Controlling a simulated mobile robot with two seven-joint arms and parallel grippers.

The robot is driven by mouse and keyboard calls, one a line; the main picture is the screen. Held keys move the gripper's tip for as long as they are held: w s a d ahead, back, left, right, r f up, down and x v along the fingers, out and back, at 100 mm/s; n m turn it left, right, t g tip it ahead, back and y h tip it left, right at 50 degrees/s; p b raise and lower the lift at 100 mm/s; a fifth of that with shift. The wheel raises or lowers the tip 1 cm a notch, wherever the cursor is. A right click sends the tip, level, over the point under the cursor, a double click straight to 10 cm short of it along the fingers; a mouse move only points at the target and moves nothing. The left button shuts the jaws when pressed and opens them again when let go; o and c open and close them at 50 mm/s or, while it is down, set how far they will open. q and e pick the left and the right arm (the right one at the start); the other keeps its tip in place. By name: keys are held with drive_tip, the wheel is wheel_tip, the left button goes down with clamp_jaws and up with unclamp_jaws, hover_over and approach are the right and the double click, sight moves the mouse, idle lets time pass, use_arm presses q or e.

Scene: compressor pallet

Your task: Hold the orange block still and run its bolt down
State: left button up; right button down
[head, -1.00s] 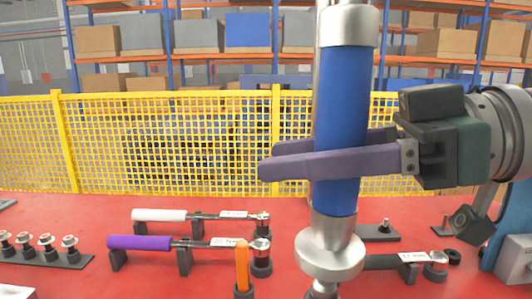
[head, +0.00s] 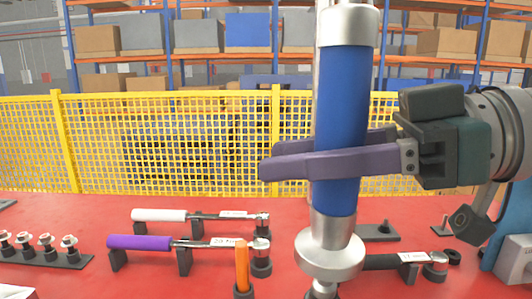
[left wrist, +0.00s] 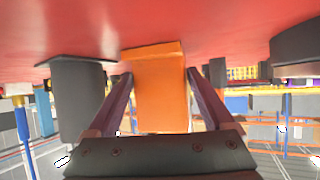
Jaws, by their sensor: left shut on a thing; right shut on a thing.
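The orange block (left wrist: 160,90) shows in the left wrist view, against the red surface. My left gripper (left wrist: 158,95) has a purple finger on each side of it and is shut on it. In the head view, my right gripper (head: 325,162) is shut on the blue body of an upright power tool (head: 340,120) with silver collars. The tool's lower end runs out of the bottom of the head view. The block's bolt cannot be made out in either view, and my left gripper is outside the head view.
White-handled (head: 160,215) and purple-handled (head: 138,242) wrenches lie on stands on the red table (head: 60,215). An orange handle (head: 242,265) stands upright in a dark holder. Several bolts stand on a strip (head: 50,258) at left. A yellow fence (head: 160,145) is behind.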

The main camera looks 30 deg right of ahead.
drive_tip(key=shift+r, duration=0.1)
drive_tip(key=shift+s+a+r, duration=0.1)
drive_tip(key=shift+a+r, duration=0.45)
drive_tip(key=shift+r, duration=0.25)
drive_tip(key=shift+s+a+r, duration=0.1)
drive_tip(key=shift+a+r, duration=0.5)
drive_tip(key=shift+r, duration=0.25)
drive_tip(key=shift+a+r, duration=0.55)
drive_tip(key=shift+r, duration=0.25)
drive_tip(key=shift+f, duration=3.2)
drive_tip(key=shift+s+a+f, duration=0.1)
drive_tip(key=shift+a+f, duration=0.05)
drive_tip(key=shift+f, duration=0.45)
idle(0.8)
